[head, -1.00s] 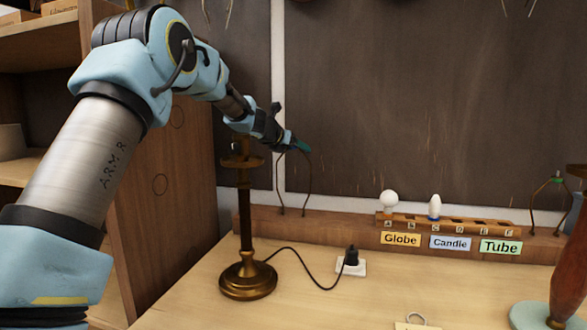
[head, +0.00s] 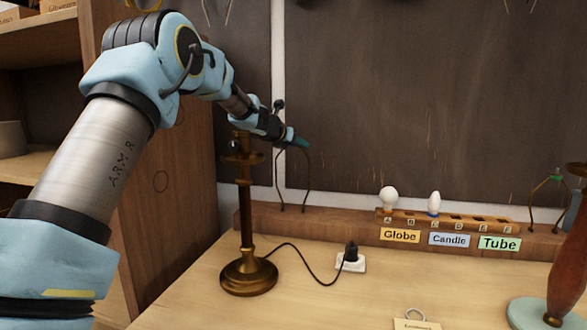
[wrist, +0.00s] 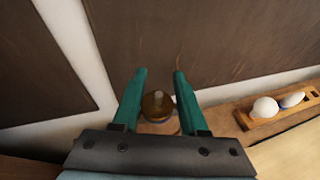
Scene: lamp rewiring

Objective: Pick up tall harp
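The tall harp (head: 306,180) is a thin dark wire arch standing upright on the wooden ledge at the back, just right of the brass lamp. My gripper (head: 302,143) is at the top of this arch in the head view, and its fingers hide the harp's top there. In the wrist view, my gripper (wrist: 160,75) has its two green fingers apart. A round brass knob with a paler tip (wrist: 157,103) shows between them, with gaps on both sides. I cannot tell whether this knob belongs to the harp.
A brass lamp stand (head: 247,277) is close below my arm, with its black cord running to a plug (head: 350,260). A bulb rack (head: 460,223) holds a globe and a candle bulb. Another wire harp (head: 548,200) with a green top stands at right.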

